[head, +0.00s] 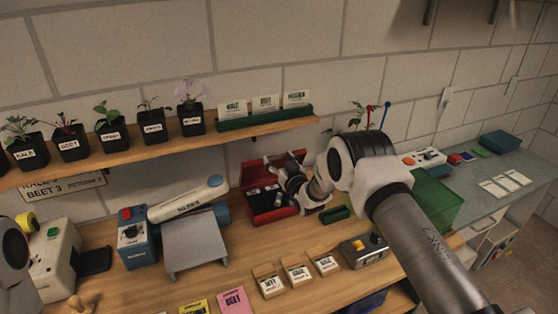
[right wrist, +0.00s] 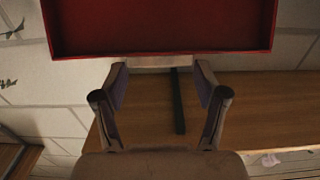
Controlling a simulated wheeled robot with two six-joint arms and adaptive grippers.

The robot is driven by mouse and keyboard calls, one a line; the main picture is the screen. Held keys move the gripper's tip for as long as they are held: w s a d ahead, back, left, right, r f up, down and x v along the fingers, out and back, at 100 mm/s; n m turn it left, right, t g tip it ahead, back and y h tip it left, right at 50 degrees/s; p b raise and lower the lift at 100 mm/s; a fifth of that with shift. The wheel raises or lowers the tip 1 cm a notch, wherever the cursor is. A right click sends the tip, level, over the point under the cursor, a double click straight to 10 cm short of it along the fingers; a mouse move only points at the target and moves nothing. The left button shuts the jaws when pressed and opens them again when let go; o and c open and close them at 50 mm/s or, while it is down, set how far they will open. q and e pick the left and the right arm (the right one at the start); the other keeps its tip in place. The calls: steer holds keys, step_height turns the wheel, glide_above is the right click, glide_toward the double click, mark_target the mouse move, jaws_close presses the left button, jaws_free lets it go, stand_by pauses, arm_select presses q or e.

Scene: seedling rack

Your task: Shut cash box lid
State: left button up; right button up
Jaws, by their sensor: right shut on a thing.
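The red cash box (head: 270,216) stands open on the wooden bench, with dark compartments showing inside. Its red lid (head: 252,170) is raised at the back, and in the right wrist view the lid (right wrist: 160,53) fills the top. My right gripper (head: 275,168) is over the box at the raised lid. In the right wrist view its fingertips (right wrist: 159,66) are at the lid's edge, on either side of a pale strip there. It is shut on the lid's edge, though the exact contact is hard to see. My left gripper is out of view.
Left of the box are a grey stand (head: 195,245) and a blue device (head: 132,238). Seed packets (head: 298,268) and a metal box with a yellow knob (head: 365,249) stand in front. A shelf (head: 150,150) with potted seedlings runs above. A small green tray (head: 335,213) sits right of the box.

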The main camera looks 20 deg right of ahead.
steer(key=s+f+t+b, duration=0.2)
steer(key=f+b, duration=0.1)
steer(key=b, duration=0.3)
steer(key=s+f+t+b, duration=0.2)
steer(key=s+f+b, duration=0.1)
steer(key=b, duration=0.3)
steer(key=shift+s, duration=0.15)
steer(key=shift+s+f, duration=0.2)
steer(key=shift+s, duration=0.1)
steer(key=shift+r, duration=0.1)
steer(key=o, duration=1.7)
steer(key=shift+w, duration=0.2)
step_height(320, 180, up, 10)
